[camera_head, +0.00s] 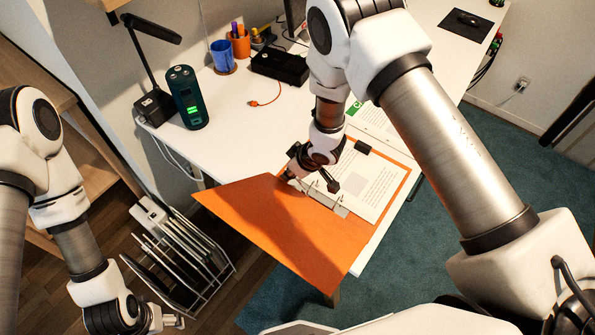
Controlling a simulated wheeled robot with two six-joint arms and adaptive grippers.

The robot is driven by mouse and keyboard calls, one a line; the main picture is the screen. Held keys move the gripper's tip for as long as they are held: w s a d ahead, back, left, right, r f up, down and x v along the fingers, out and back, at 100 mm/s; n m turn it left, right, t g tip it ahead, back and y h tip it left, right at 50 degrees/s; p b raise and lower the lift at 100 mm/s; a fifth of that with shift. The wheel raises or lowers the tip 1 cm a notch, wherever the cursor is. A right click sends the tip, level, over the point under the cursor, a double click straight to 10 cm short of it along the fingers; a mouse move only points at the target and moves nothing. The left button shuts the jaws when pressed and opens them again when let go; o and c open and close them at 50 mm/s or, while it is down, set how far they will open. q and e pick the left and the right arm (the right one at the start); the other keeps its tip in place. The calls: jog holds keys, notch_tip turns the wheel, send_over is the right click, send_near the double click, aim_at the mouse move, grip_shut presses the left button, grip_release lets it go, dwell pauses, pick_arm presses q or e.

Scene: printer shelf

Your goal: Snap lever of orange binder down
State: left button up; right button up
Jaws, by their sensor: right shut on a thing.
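The orange binder (265,225) lies open on the white desk, its left cover reaching out past the desk's front edge. White printed pages (372,185) lie on its right side, and part of the metal ring mechanism (341,211) shows along the spine. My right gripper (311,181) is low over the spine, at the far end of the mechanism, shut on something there. The lever is hidden by the gripper, so its angle cannot be told. My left gripper (172,320) is low at the bottom left, away from the binder; its opening is unclear.
A dark green cylinder (187,97), a blue cup (222,57), an orange pen cup (239,42) and a black box (280,66) stand at the desk's back. A wire rack (185,262) stands on the floor at left. The desk (235,140) left of the binder is mostly clear.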

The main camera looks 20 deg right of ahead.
jog(key=shift+f, duration=0.1)
dwell(0.4)
jog(key=shift+p, duration=0.6)
jog(key=shift+w+a+f+g+h+p, duration=0.25)
jog(key=shift+g+h+p, duration=0.35)
jog(key=shift+p, duration=2.3)
jog(key=shift+d, duration=0.1)
